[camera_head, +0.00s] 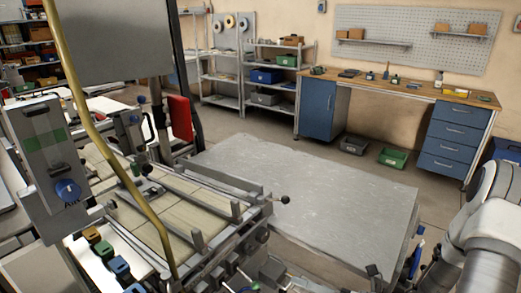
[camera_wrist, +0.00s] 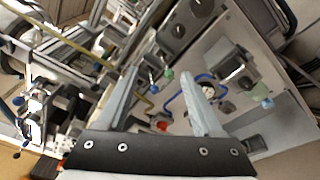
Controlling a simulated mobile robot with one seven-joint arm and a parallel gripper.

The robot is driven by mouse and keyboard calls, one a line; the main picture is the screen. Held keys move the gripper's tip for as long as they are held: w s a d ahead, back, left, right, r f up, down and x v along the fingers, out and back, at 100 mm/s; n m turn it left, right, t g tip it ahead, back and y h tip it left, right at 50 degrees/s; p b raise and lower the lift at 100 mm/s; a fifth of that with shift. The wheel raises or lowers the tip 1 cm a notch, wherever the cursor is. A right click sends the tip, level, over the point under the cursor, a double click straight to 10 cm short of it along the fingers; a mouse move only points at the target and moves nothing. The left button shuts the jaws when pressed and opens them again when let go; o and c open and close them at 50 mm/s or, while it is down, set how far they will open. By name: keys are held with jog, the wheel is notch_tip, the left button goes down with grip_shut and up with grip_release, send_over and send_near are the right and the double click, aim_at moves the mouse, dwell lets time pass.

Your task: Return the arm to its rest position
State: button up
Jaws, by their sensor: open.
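My arm shows at the right edge of the head view as white, rounded links, partly cut off by the frame. My gripper (camera_wrist: 165,90) shows in the wrist view with its two pale fingers spread apart and nothing between them. Beyond the fingers is machinery with a grey panel (camera_wrist: 215,50), a blue looped hose or handle, and several knobs. The fingers look apart from these parts. My gripper is not visible in the head view.
A grey flat table (camera_head: 320,190) with a bare top fills the middle. A machine with rails (camera_head: 180,205) and a yellow curved tube (camera_head: 95,125) stands at left. A workbench (camera_head: 400,85) and shelves (camera_head: 275,80) line the back wall. Green and dark bins (camera_head: 393,157) lie on the floor.

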jog(key=s+a+r+n+g+h, duration=0.3)
jog(key=s+r+n+g, duration=0.25)
jog(key=n, duration=0.55)
jog(key=s+a+r+n+g+h, duration=0.35)
jog(key=s+r+n, duration=0.2)
jog(key=n, duration=0.45)
jog(key=s+d+r+n+t+h+p, duration=0.2)
jog(key=d+r+n+t+h, duration=0.4)
jog(key=r+n, duration=0.8)
jog(key=d+h, duration=0.2)
jog(key=shift+d+n+h, duration=0.3)
jog(key=shift+h, duration=0.05)
jog(key=shift+a, duration=0.15)
